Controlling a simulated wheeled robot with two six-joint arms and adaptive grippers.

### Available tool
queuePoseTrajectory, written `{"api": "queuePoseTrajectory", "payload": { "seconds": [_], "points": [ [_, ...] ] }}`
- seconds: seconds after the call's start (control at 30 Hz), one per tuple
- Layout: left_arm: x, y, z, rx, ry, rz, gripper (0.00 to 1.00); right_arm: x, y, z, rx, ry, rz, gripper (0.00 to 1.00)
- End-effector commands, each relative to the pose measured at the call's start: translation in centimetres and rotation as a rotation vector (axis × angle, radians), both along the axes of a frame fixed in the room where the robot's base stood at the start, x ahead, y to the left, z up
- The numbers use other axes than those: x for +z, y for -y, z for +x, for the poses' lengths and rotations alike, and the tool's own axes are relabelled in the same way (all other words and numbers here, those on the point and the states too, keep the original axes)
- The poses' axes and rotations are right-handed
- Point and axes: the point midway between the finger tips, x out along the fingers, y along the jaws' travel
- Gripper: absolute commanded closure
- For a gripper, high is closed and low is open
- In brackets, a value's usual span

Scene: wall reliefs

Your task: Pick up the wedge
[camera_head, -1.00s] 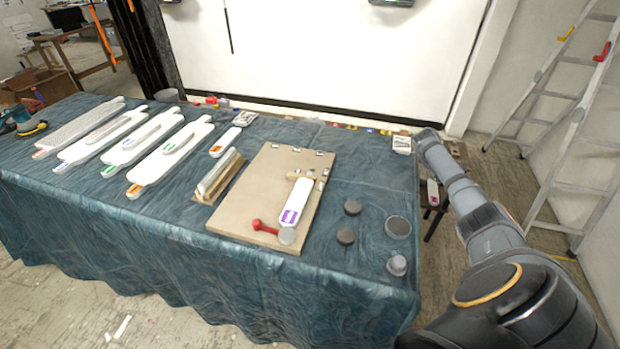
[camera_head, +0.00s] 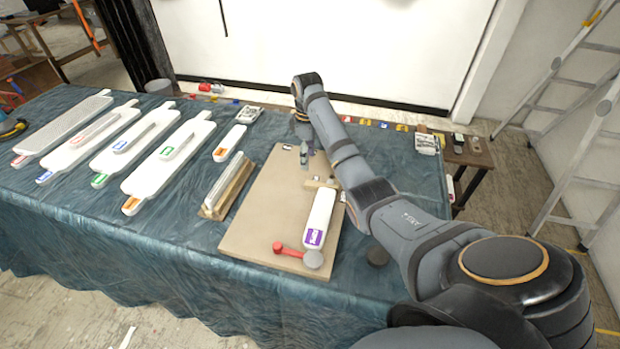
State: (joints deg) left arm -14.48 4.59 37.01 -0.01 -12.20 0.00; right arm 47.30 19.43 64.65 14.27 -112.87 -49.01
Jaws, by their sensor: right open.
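No single piece is clearly marked as the wedge. Small pale pieces lie along the far edge of the tan board (camera_head: 262,215), one of them a small block (camera_head: 287,147) just left of my right gripper. My right gripper (camera_head: 304,158) points down over the far part of the board, open, its fingers small and dark. I cannot tell whether it touches anything. A short wooden strip (camera_head: 318,184) lies nearer on the board, above a white block with a purple label (camera_head: 320,215). My left gripper is not in view.
A red-handled mallet (camera_head: 298,253) lies at the board's near edge. A wooden piece holding a pale bar (camera_head: 228,188) is left of the board, with several white labelled panels (camera_head: 165,160) beyond.

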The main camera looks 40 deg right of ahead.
Motion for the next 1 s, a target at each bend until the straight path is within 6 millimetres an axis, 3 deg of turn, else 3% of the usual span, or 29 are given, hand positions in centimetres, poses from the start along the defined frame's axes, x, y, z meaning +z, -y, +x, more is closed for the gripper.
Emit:
{"api": "queuePoseTrajectory", "payload": {
  "seconds": [0.2, 0.27, 0.37, 0.5, 0.6, 0.8, 1.0],
  "points": [
    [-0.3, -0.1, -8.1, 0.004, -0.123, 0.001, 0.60, -3.7, 0.0, -0.2, -0.001, -0.006, 0.000, 0.47],
    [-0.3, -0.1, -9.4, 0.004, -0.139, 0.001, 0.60, -4.4, 0.0, -0.2, -0.001, -0.005, 0.001, 0.47],
    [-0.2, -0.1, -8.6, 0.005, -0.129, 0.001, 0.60, -4.9, 0.0, -0.1, -0.001, -0.002, -0.001, 0.47],
    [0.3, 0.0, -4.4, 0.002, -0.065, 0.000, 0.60, -5.5, 0.0, -0.2, -0.002, -0.004, 0.000, 0.47],
    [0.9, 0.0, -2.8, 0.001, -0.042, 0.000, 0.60, -7.2, 0.1, -0.4, -0.002, -0.007, 0.001, 0.47],
    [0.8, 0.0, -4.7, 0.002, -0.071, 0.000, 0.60, -9.9, 0.1, -0.4, -0.002, -0.004, 0.000, 0.47],
    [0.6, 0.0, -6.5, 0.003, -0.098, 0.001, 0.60, -10.2, 0.1, -0.3, -0.002, -0.002, -0.001, 0.47]
  ]
}}
